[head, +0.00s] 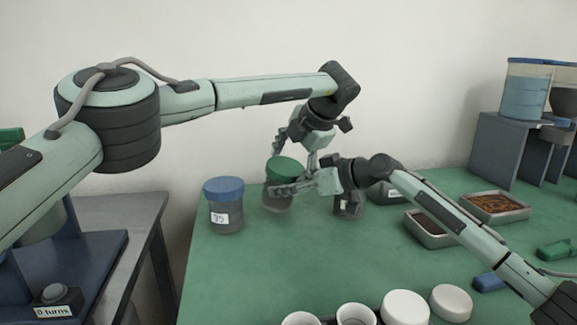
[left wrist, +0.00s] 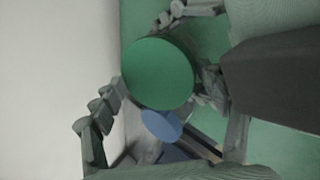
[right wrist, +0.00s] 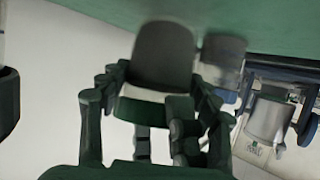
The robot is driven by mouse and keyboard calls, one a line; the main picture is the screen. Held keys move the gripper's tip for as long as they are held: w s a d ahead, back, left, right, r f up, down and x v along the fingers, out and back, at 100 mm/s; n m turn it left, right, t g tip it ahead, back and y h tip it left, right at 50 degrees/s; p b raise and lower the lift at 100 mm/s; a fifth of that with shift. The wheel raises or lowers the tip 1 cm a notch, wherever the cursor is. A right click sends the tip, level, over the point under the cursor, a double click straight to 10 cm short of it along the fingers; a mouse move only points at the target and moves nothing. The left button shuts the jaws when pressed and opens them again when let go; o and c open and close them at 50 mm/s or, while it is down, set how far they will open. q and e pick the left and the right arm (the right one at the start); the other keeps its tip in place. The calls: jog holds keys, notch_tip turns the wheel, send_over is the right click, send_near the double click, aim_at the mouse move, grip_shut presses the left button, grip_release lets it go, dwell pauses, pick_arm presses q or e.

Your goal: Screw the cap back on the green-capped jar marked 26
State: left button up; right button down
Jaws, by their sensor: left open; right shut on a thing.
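The green-capped jar (head: 279,203) stands on the green table, left of centre in the head view. Its green cap (head: 287,168) sits on top; I cannot tell whether it is fully seated, and no number is readable. The cap shows from above as a green disc in the left wrist view (left wrist: 158,73). My right gripper (head: 285,188) is shut on the jar from the right, just below the cap. The grey jar body fills the middle of the right wrist view (right wrist: 165,52). My left gripper (head: 297,150) is directly above, pointing down, with its open fingers spread around the cap.
A blue-capped jar (head: 226,208) with a label stands just left. Dark jars stand behind my right gripper. Trays (head: 497,206) of brown material lie right. White round pieces (head: 405,306) line the front edge. A "0 turns" device (head: 54,311) is at lower left.

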pick_arm(q)
jog(key=shift+o, duration=0.2)
jog(key=v, duration=1.2)
pick_arm(e)
jog(key=shift+a+f, duration=0.15)
jog(key=shift+c, duration=1.5)
grip_release()
jog(key=shift+s, duration=0.1)
jog(key=v, duration=1.2)
